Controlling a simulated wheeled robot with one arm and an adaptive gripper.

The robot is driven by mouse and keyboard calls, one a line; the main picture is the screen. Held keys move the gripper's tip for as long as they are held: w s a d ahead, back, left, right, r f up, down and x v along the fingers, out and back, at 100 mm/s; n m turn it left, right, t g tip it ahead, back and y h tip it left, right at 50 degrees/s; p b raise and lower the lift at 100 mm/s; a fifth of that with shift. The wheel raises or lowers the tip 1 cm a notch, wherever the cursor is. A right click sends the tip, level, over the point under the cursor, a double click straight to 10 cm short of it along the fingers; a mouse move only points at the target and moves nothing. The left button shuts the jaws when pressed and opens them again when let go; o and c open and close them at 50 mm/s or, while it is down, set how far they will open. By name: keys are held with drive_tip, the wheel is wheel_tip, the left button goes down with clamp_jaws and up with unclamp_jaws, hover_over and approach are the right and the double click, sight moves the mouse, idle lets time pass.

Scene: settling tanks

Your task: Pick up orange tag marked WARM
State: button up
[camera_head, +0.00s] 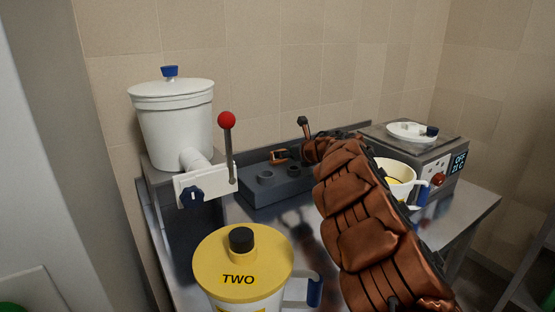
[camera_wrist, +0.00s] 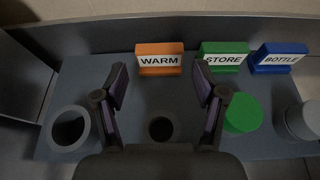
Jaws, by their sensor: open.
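The orange tag marked WARM (camera_wrist: 159,69) stands upright in the wrist view, at the back of a grey rack, with a white face and black letters. In the head view a small part of an orange tag (camera_head: 279,155) shows beside my gripper. My gripper (camera_wrist: 162,82) is open and empty. Its two fingers reach toward the tag from the near side, one to each side of it in the picture. I see no contact with the tag. In the head view my brown-covered arm hides most of the gripper and the other tags.
A green STORE tag (camera_wrist: 223,57) and a blue BOTTLE tag (camera_wrist: 279,58) stand to the right of WARM. The rack (camera_head: 247,197) has round holders. A yellow-lidded TWO jug (camera_head: 226,263), a white tank (camera_head: 174,122), a red-knobbed lever (camera_head: 229,143) and a heater (camera_head: 448,167) stand around it.

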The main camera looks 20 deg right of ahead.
drive_tip(key=shift+w+f, duration=0.3)
drive_tip(key=shift+w, duration=0.25)
drive_tip(key=shift+a+p+x, duration=0.2)
drive_tip(key=shift+p+x, duration=0.15)
drive_tip(key=shift+x, duration=0.7)
drive_tip(key=shift+w+a+f, duration=0.1)
drive_tip(key=shift+w+f, duration=0.3)
drive_tip(key=shift+w, duration=0.1)
drive_tip(key=shift+p+x, duration=0.5)
drive_tip(key=shift+x, duration=0.5)
drive_tip(key=c, duration=0.7)
